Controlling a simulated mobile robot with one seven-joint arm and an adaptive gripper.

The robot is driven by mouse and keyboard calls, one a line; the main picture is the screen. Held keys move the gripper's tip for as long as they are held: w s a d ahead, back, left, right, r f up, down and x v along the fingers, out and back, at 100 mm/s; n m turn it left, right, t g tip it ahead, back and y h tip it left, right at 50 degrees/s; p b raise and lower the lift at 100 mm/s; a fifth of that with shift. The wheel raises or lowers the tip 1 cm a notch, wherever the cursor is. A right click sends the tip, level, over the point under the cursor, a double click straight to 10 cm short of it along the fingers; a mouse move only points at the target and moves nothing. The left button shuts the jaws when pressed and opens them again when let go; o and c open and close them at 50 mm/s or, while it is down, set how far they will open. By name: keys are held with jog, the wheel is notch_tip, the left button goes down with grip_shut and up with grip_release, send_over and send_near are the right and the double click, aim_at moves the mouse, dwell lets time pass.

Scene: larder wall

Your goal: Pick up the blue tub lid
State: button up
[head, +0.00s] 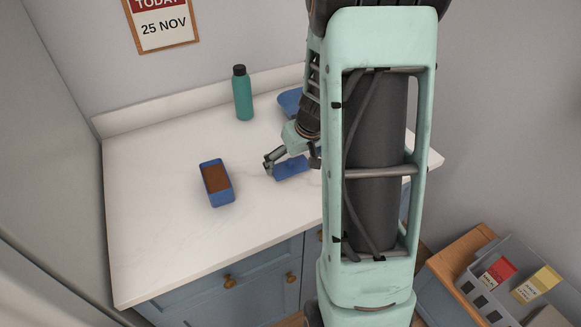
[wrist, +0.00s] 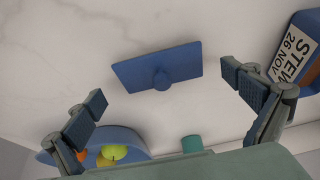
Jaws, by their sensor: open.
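The blue tub lid (head: 291,168) lies flat on the white counter in the head view, right beside my gripper (head: 291,166). My gripper (wrist: 167,92) is open there, with one finger at each side of the lid's picture. The lid lies between the fingers in that view, and no contact with it shows. A blue tub with brown contents (head: 216,183) stands to the left in the head view. Its label in the wrist view (wrist: 294,58) reads STEW 26 NOV.
A teal bottle (head: 243,95) stands at the back of the counter (head: 150,240). A blue bowl (head: 288,101) is behind my arm; the wrist view shows fruit in it. A notice on the wall (head: 163,27) reads TODAY 25 NOV. The counter's front left is clear.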

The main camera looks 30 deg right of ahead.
jog(key=shift+x, duration=1.1)
jog(key=shift+c, duration=0.6)
jog(key=c, duration=0.8)
jog(key=shift+r, duration=0.1)
